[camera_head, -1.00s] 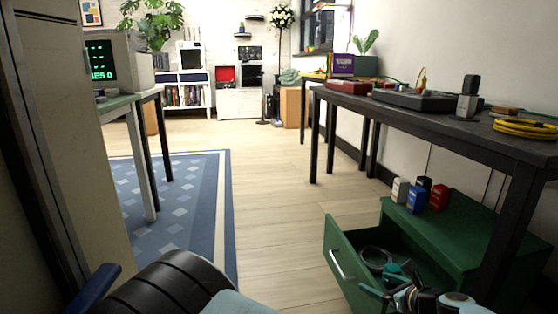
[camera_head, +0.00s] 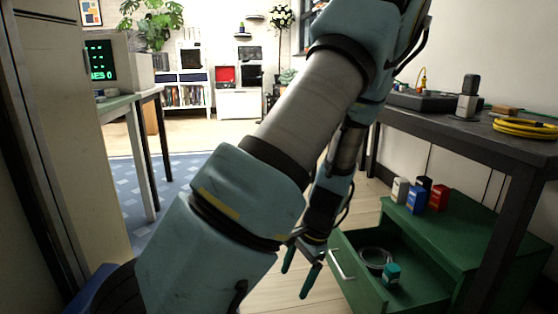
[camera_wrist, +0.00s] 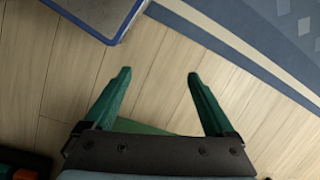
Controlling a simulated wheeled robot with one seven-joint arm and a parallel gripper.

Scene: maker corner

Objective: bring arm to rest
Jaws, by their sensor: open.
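My arm reaches up across the middle of the head view and bends back down. My gripper (camera_head: 297,280) hangs pointing down, just left of the open green drawer (camera_head: 343,272). Its two green fingers are apart, and the wrist view shows nothing between the fingertips (camera_wrist: 158,74) but wooden floor beyond. The drawer holds a dark ring-shaped item (camera_head: 376,258) and a small teal item (camera_head: 391,273). My arm hides part of the floor, the rug and the far bench.
On the green cabinet (camera_head: 465,232) stand several small boxes, among them a blue one (camera_head: 416,200) and a red one (camera_head: 439,198). A dark workbench (camera_head: 470,140) runs along the right. A desk (camera_head: 120,104) is at left above a blue rug (camera_head: 177,175).

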